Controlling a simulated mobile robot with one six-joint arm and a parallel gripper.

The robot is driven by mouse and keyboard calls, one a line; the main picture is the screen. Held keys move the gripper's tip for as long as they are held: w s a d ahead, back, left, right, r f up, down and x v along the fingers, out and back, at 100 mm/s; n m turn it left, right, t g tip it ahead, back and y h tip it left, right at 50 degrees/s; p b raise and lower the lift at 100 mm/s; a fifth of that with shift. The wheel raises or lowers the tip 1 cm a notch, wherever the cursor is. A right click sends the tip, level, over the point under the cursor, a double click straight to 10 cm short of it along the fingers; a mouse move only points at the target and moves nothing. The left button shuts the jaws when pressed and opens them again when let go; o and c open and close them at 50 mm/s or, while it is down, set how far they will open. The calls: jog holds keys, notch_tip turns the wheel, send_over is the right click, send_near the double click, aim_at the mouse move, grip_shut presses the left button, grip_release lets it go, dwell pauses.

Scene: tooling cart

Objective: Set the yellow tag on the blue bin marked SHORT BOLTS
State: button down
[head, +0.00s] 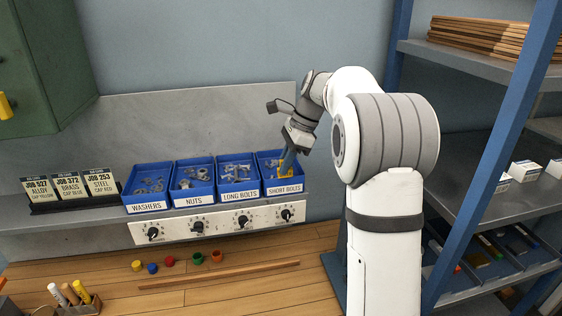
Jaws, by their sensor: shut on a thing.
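The blue bin marked SHORT BOLTS (285,189) is the rightmost in a row of blue bins on the grey shelf. My gripper (287,165) reaches down over this bin from the upper right. It is shut on the yellow tag (284,172), which shows just below the fingers at the bin's opening. I cannot tell whether the tag touches the bin. The gripper hides part of the bin's inside.
Bins marked WASHERS (145,207), NUTS (194,201) and LONG BOLTS (239,194) stand to the left. A knob panel (215,223) runs below them. Job cards (70,190) stand further left. A blue-posted rack (480,165) is at right.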

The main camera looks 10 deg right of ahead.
jog(key=shift+f, duration=0.3)
dwell(0.4)
jog(key=shift+f, duration=0.45)
dwell(0.6)
jog(key=c, duration=1.4)
grip_release()
jog(key=shift+o, duration=0.6)
jog(key=o, duration=0.4)
